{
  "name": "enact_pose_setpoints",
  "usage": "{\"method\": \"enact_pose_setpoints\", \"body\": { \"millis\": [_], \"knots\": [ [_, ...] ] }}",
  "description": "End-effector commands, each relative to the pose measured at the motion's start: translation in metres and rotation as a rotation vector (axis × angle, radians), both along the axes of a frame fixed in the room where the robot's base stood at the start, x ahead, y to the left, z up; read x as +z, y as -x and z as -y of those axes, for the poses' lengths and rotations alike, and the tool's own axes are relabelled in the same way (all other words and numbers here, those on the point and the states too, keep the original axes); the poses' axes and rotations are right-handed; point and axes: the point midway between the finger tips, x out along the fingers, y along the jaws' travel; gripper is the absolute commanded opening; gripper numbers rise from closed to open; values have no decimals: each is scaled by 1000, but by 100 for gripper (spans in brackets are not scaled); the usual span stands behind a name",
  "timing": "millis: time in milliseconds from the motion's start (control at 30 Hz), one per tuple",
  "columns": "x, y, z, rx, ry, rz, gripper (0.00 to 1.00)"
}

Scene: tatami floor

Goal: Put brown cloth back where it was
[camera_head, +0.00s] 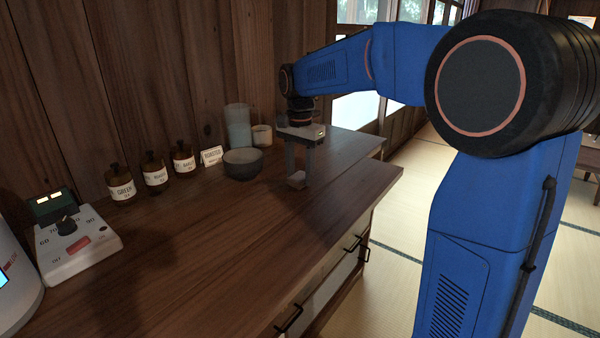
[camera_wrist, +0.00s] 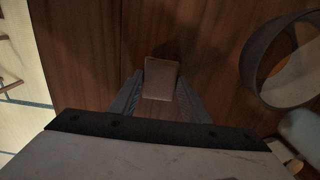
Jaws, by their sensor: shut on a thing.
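My gripper (camera_head: 302,166) points down over the wooden counter near its far right part. Its fingers are shut on a small folded brown cloth (camera_head: 296,180), which is at or just above the counter top; I cannot tell whether it touches. In the wrist view the brown cloth (camera_wrist: 161,79) sits between the two fingertips (camera_wrist: 160,96), with bare wood around it.
A dark bowl (camera_head: 242,164) stands close left of my gripper; its rim also shows in the wrist view (camera_wrist: 254,50). Behind are a glass container (camera_head: 238,128) and a small cup (camera_head: 262,135). The front counter is clear.

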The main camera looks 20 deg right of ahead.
Motion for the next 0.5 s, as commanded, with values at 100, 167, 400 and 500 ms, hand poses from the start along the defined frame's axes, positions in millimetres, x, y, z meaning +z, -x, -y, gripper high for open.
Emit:
{"method": "enact_pose_setpoints", "body": {
  "millis": [100,167,400,500],
  "knots": [
    [0,0,0,0,0,0,21],
    [0,0,0,0,0,0,21],
    [-2,0,0,0,0,0,61],
    [-2,0,0,0,0,0,61]
  ]
}}
